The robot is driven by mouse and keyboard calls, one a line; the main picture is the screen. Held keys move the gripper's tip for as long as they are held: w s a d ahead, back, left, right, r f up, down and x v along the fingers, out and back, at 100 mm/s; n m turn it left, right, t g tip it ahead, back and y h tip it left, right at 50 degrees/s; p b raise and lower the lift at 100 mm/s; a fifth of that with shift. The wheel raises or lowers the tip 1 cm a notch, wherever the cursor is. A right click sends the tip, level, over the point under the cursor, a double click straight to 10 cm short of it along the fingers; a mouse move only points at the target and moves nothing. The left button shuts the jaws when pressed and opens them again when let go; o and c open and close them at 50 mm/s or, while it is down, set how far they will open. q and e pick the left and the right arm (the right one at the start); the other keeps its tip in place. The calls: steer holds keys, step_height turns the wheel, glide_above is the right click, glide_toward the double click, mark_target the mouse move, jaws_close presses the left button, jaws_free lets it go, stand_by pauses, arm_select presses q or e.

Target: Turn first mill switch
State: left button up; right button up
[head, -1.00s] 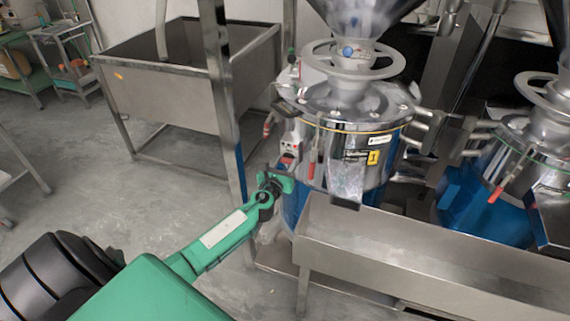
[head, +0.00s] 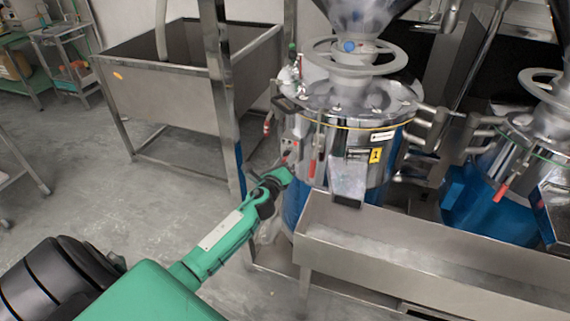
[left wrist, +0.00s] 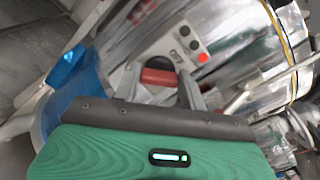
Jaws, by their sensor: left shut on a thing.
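The first mill (head: 330,140) is a shiny metal drum with a blue lower part and a yellow label marked 1. Its control box (head: 290,148) is on its left side. My green left gripper (head: 286,174) is against the mill just below this box. In the left wrist view, my left gripper (left wrist: 160,82) has its fingers shut around the red switch (left wrist: 157,77). A panel with small buttons (left wrist: 190,44), one of them red, lies just beyond. In the head view the switch is hidden by the gripper. My right gripper is not in view.
A long steel trough (head: 400,250) stands in front of the mill, right of my left gripper. A steel post (head: 222,90) rises close to its left. A second mill (head: 505,165) stands at the right, and a steel tub (head: 175,85) at the back left.

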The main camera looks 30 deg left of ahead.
arm_select(q)
steer(key=shift+f+n+b, duration=0.2)
steer(key=shift+n+b, duration=0.4)
steer(key=shift+n, duration=4.3)
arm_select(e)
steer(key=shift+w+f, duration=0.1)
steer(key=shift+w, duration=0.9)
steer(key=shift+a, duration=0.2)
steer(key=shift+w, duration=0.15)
arm_select(q)
steer(key=o, duration=1)
steer(key=shift+a, duration=0.1)
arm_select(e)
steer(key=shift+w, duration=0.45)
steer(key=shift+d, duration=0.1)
